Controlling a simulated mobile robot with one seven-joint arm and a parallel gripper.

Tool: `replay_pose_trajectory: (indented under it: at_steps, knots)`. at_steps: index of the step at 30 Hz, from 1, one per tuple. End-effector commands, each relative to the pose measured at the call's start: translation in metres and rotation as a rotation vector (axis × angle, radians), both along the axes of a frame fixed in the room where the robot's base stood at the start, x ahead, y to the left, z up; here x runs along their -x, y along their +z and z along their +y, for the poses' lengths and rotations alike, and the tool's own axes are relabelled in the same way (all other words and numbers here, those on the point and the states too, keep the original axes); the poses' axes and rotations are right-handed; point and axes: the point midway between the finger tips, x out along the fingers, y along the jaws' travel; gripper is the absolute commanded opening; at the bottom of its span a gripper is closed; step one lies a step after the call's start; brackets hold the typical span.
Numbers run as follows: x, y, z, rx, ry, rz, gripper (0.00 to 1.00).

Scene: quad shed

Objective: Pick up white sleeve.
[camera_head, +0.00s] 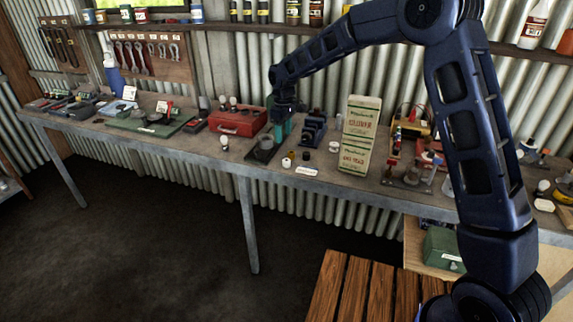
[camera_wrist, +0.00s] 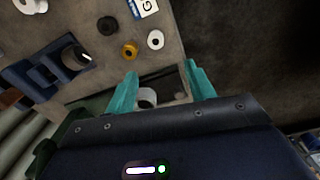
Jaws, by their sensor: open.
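A short white ring (camera_wrist: 155,40), which looks like the white sleeve, lies on the bench top in the wrist view. It also shows as a small pale ring (camera_head: 286,163) near the bench's front edge in the head view. My gripper (camera_wrist: 162,72) is open, its two teal fingers apart, with nothing held. A pale round piece (camera_wrist: 147,97) shows between the fingers in a dark tray; I cannot tell exactly what it is. The white ring lies beyond the fingertips. In the head view my gripper (camera_head: 280,134) is over the bench beside the tray (camera_head: 262,156).
A gold ring (camera_wrist: 129,51) and a black ring (camera_wrist: 107,25) lie close to the white ring, near a label card (camera_wrist: 146,6). The bench edge drops to the floor.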

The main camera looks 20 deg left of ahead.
Motion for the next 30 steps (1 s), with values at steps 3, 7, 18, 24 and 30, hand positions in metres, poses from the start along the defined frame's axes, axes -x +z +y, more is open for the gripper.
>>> replay_pose_trajectory:
  at_steps: [3,7,18,24,30]
  knots:
    - [-0.001,-0.019,-0.001,0.001,-0.001,0.0,0.54]
    - [-0.001,-0.029,0.0,0.0,-0.001,-0.001,0.54]
    - [-0.001,-0.075,-0.001,0.001,0.0,0.0,0.54]
    - [-0.002,-0.086,-0.004,0.0,0.0,0.0,0.54]
    - [-0.005,-0.112,-0.01,0.002,0.0,0.001,0.54]
